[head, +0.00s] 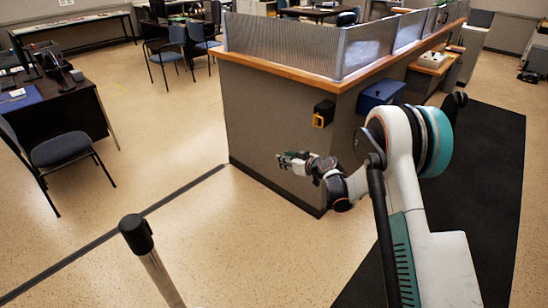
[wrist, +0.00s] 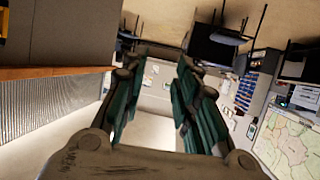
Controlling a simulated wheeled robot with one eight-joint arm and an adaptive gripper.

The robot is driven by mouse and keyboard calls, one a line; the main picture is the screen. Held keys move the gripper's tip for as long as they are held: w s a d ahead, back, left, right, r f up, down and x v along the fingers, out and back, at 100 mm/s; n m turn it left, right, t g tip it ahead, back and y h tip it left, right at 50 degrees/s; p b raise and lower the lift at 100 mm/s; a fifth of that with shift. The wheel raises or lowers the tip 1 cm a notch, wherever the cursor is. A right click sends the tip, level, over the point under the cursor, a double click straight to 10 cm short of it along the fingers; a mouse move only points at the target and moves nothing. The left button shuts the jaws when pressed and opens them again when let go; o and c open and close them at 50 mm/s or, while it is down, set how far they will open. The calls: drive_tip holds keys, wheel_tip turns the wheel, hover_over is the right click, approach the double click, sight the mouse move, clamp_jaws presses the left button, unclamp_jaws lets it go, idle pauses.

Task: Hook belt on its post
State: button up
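The belt unit (head: 323,113) is a black box with a yellow end piece, fixed to the side of the grey counter. Its belt looks drawn in. A sliver of yellow and black, likely the same unit (wrist: 3,24), shows at the left edge of the wrist view. The post (head: 138,236) stands upright at the lower left of the head view, silver with a black top. My gripper (head: 284,160) is below and left of the belt unit, apart from it and from the post. In the wrist view my gripper (wrist: 155,72) is open, with nothing between its fingers.
The counter (head: 270,135) has a wood ledge (head: 290,75) and perforated screens. A blue box (head: 381,94) hangs on its right face. A dark mat (head: 485,170) lies at right. A chair (head: 60,150) and desk stand at left. Floor between post and counter is clear.

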drive_tip(key=b+x, duration=0.1)
drive_tip(key=x, duration=0.8)
clamp_jaws()
unclamp_jaws()
drive_tip(key=v, duration=1.1)
drive_tip(key=shift+s+d+r, duration=0.2)
drive_tip(key=shift+s, duration=0.1)
drive_tip(key=shift+c, duration=0.2)
